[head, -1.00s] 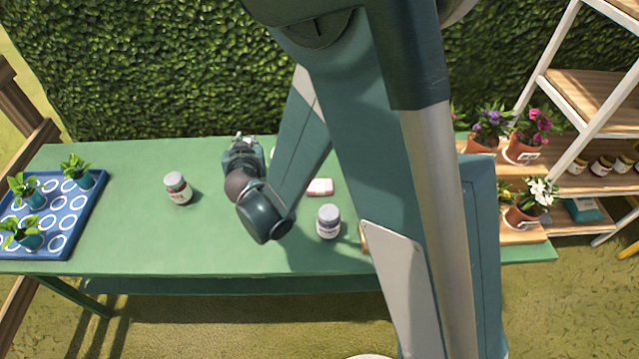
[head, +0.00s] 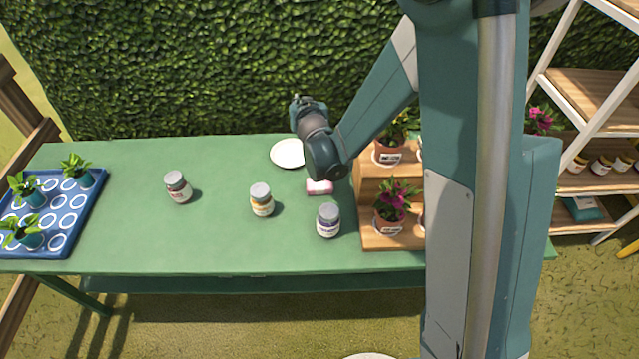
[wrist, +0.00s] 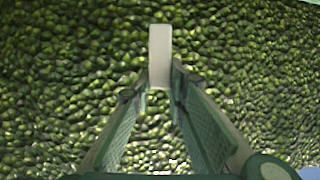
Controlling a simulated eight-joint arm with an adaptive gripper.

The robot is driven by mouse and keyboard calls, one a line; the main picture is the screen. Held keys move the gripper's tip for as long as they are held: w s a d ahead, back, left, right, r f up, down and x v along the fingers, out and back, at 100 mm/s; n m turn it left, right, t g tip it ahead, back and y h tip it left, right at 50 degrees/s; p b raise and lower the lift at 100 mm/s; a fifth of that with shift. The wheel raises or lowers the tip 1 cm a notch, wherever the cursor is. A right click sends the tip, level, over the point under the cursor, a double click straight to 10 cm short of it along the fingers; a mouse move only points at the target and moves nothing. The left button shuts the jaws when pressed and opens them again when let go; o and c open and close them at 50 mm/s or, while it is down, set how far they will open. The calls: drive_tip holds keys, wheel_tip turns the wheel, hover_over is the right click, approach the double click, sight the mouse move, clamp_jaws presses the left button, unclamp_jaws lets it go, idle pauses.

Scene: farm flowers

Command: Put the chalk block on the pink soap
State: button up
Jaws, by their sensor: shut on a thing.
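The pink soap (head: 319,187) is a small pink-and-white block lying on the green table, just left of the wooden stand and partly under my wrist in the head view. My gripper (head: 308,104) is raised at the back of the table, with the hedge behind it. In the wrist view my gripper (wrist: 160,88) is shut on the chalk block (wrist: 160,50), a pale upright block between the fingertips. I cannot make out the chalk block clearly in the head view.
A white round plate (head: 287,153) lies left of the soap. A wooden stand (head: 390,243) with potted flowers is right. A blue tray (head: 80,215) holds seedlings.

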drive_tip(key=w+d+r+m+h, duration=0.1)
drive_tip(key=w+d, duration=0.3)
drive_tip(key=d, duration=0.8)
drive_tip(key=s+a+f+m+h, duration=0.2)
drive_tip(key=s+f, duration=0.1)
drive_tip(key=s, duration=0.3)
drive_tip(key=s+a+f+m+h, duration=0.2)
drive_tip(key=s+a+h, duration=0.1)
drive_tip(key=s, duration=0.3)
drive_tip(key=s+a+r+m+g+h, duration=0.1)
drive_tip(key=s+r+m+g+h, duration=0.1)
drive_tip(key=s, duration=0.5)
drive_tip(key=s+a+r+m+g+h, duration=0.1)
drive_tip(key=s+r+m+g+h, duration=0.1)
drive_tip(key=s+r, duration=0.3)
drive_tip(key=s+m, duration=0.1)
drive_tip(key=s, duration=0.2)
drive_tip(key=shift+s+a+h, duration=0.15)
drive_tip(key=shift+a+h, duration=0.15)
drive_tip(key=shift+h, duration=0.1)
drive_tip(key=shift+f, duration=0.15)
wheel_tip(320, 180, down, 6)
drive_tip(key=b, duration=0.1)
drive_tip(key=shift+f, duration=0.1)
